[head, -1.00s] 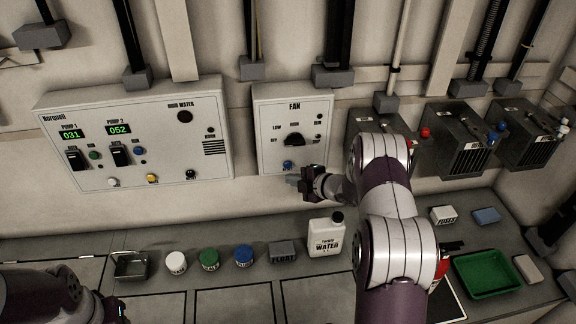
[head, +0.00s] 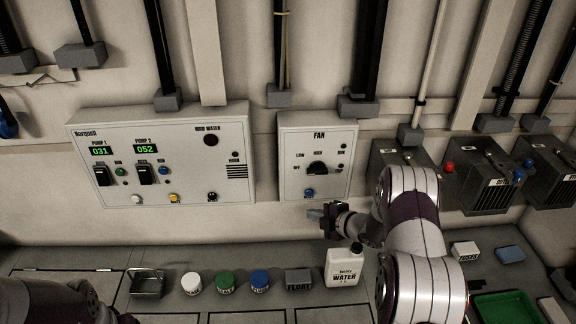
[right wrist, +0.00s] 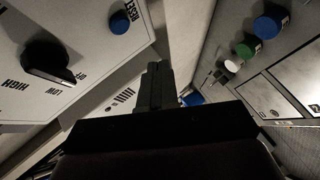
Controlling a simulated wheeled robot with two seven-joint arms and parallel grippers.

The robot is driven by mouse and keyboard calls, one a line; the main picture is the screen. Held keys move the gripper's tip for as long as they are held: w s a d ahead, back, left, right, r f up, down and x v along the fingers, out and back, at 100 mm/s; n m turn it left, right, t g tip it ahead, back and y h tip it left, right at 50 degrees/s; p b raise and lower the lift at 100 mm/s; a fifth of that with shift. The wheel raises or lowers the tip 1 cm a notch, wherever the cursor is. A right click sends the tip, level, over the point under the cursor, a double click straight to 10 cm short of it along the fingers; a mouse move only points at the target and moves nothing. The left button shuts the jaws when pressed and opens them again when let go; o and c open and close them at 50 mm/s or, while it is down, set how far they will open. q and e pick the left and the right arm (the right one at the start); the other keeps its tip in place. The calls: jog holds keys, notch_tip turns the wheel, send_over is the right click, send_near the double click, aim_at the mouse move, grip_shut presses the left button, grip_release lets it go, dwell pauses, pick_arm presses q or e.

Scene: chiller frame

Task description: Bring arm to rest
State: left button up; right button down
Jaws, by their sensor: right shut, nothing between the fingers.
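My right gripper (head: 316,213) is in front of the wall, just below the fan panel (head: 287,160). Its fingers are shut and empty, and they also show closed together in the right wrist view (right wrist: 155,88). The fan panel has a black knob (head: 317,168) and a blue button (head: 309,193). The knob (right wrist: 48,62) and the blue button (right wrist: 120,22) appear close up in the right wrist view. The gripper looks apart from the panel. My left arm shows at the lower left of the head view; its fingers are out of view.
A pump panel (head: 160,120) hangs left of the fan panel. On the bench below stand a metal tray (head: 133,290), white, green and blue jars (head: 226,282), a grey float block (head: 299,281) and a water jug (head: 343,270). Dark boxes (head: 478,192) and a green tray (head: 480,306) are at right.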

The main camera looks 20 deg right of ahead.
jog(key=s+d+f+m+g+h, duration=0.2)
jog(key=s+m+g+h, duration=0.15)
jog(key=s+m, duration=0.3)
jog(key=s+d+f+m+g+h, duration=0.2)
jog(key=s+m+g+h, duration=0.15)
jog(key=s+m, duration=0.3)
jog(key=s+a+r+m+g+y+b, duration=0.1)
jog(key=s+a+r+m+g, duration=0.2)
jog(key=s+a+r, duration=0.9)
jog(key=s+a+m, duration=0.3)
jog(key=shift+s+y+b, duration=0.3)
jog(key=shift+s, duration=0.05)
jog(key=shift+w, duration=0.1)
